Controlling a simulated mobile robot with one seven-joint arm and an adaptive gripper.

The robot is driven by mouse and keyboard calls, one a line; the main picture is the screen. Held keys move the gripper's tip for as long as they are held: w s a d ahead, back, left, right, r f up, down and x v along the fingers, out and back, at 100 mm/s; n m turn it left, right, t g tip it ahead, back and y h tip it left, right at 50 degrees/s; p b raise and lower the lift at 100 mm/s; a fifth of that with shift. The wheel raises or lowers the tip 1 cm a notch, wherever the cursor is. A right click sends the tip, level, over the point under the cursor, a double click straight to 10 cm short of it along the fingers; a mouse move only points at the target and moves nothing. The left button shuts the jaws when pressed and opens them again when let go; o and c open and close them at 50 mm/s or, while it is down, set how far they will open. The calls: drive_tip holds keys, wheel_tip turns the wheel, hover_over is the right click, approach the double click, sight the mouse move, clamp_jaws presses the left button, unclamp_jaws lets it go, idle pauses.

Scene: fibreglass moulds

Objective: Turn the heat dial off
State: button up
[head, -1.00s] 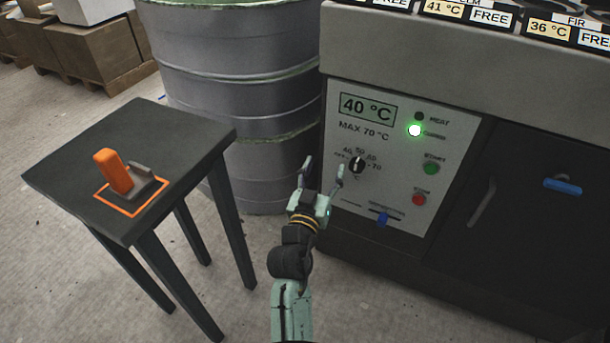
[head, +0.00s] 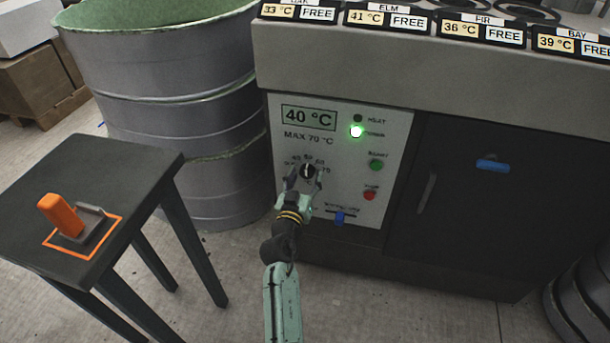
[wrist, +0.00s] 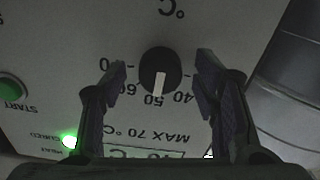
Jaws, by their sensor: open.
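The heat dial (head: 308,170) is a round black knob with a white pointer on the white control panel (head: 345,130). In the wrist view the dial (wrist: 160,72) appears upside down, its pointer at about the 50 mark. My gripper (head: 303,180) is at the panel in front of the dial. In the wrist view its open fingers (wrist: 162,76) stand on either side of the dial, with a gap on both sides. The display (head: 309,119) reads 40 °C. The OFF mark is not readable now.
A green lamp (head: 356,131) is lit below a dark heat lamp (head: 357,118). A green start button (head: 376,164), a red button (head: 369,195) and a blue slider (head: 340,217) are nearby. A dark table (head: 120,170) with an orange-handled switch (head: 62,215) stands left, before a grey drum (head: 175,95).

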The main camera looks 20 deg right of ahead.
drive_tip(key=shift+w+d, duration=0.1)
drive_tip(key=shift+w, duration=0.05)
drive_tip(key=shift+c, duration=0.2)
drive_tip(key=c, duration=1.1)
